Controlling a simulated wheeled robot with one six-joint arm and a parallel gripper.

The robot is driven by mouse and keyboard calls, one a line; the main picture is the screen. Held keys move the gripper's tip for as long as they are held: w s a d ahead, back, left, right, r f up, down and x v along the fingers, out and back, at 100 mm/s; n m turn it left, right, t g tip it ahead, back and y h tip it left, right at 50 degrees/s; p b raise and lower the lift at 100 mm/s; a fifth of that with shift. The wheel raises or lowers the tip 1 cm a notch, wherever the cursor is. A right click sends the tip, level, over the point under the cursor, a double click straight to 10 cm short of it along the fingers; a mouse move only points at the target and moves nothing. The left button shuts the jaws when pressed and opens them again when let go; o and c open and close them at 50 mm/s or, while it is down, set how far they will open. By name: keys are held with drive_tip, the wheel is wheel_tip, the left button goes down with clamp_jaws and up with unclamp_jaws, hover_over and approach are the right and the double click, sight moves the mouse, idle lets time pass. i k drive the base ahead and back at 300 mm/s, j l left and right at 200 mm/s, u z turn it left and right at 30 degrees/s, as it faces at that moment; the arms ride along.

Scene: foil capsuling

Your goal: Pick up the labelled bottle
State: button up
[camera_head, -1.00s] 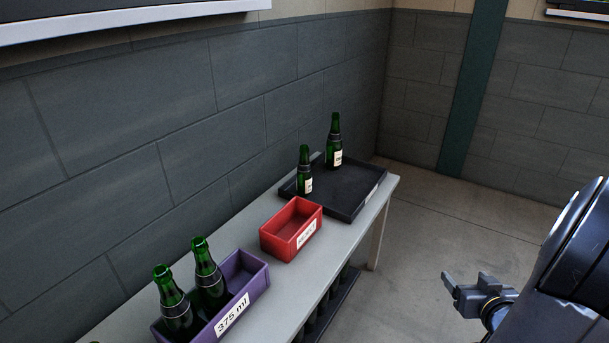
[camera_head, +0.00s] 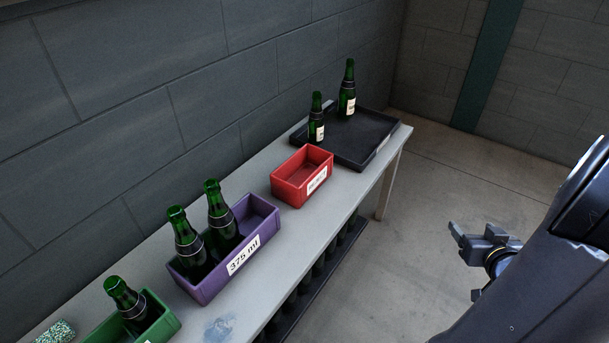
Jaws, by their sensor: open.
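Two green bottles with pale labels stand upright on the black tray (camera_head: 366,150) at the far end of the bench. One labelled bottle (camera_head: 347,90) is at the tray's back; the other labelled bottle (camera_head: 316,118) is nearer, at its left edge. Two green bottles (camera_head: 186,242) (camera_head: 221,217) stand in the purple box marked 375 ml (camera_head: 197,291); no label shows on their visible parts. Another green bottle (camera_head: 125,300) stands in a green box (camera_head: 164,331). My gripper (camera_head: 455,238) is open and empty, over the floor right of the bench, well apart from every bottle.
An empty red box (camera_head: 287,190) with a white label sits between the purple box and the tray. A speckled object (camera_head: 50,333) lies at the lower left. Dark bottles fill a shelf under the bench (camera_head: 225,313). A wall stands behind; floor is clear to the right.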

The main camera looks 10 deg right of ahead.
sight(316, 120)
drive_tip(key=i+l+u, duration=0.35)
drive_tip(key=i+l, duration=0.15)
drive_tip(key=i+l+u, duration=0.15)
drive_tip(key=l, duration=0.3)
drive_tip(key=i+l+u, duration=0.35)
drive_tip(key=l, duration=0.45)
drive_tip(key=i, duration=0.1)
